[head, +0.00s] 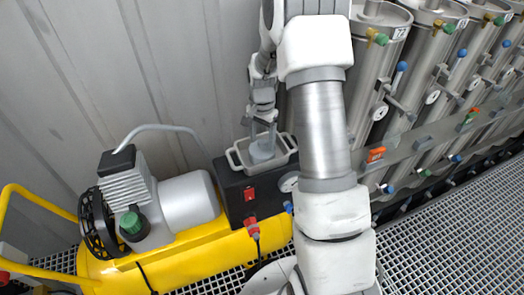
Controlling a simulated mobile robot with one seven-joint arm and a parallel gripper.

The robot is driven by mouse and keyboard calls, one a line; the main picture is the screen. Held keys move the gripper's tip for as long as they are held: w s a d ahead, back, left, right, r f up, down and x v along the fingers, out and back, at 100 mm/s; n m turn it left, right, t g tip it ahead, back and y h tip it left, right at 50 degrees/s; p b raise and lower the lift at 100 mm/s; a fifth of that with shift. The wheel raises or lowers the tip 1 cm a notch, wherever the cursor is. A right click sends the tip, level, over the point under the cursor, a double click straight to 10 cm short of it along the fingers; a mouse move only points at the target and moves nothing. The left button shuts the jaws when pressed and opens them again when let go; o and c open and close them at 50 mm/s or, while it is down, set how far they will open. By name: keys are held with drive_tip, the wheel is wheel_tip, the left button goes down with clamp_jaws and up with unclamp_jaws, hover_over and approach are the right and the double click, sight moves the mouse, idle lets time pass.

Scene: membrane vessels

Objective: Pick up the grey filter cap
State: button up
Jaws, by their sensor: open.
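A round grey filter cap (262,152) sits in a pale grey tray (236,158) with handles, which stands on the black box beside the yellow compressor. My gripper (262,136) points down over the tray with its fingers apart, close to the top of the cap. I cannot tell whether the fingertips touch the cap or reach down around it. My arm crosses the middle of the view and hides what lies right behind it.
A yellow compressor (170,252) with a grey motor (187,200) fills the lower left. The black box (237,195) carries a red switch. Steel vessels (377,70) with valves stand at the right. A corrugated wall (180,60) rises close behind the tray.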

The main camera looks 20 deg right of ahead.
clamp_jaws()
drive_tip(key=shift+r, duration=0.1)
idle(0.5)
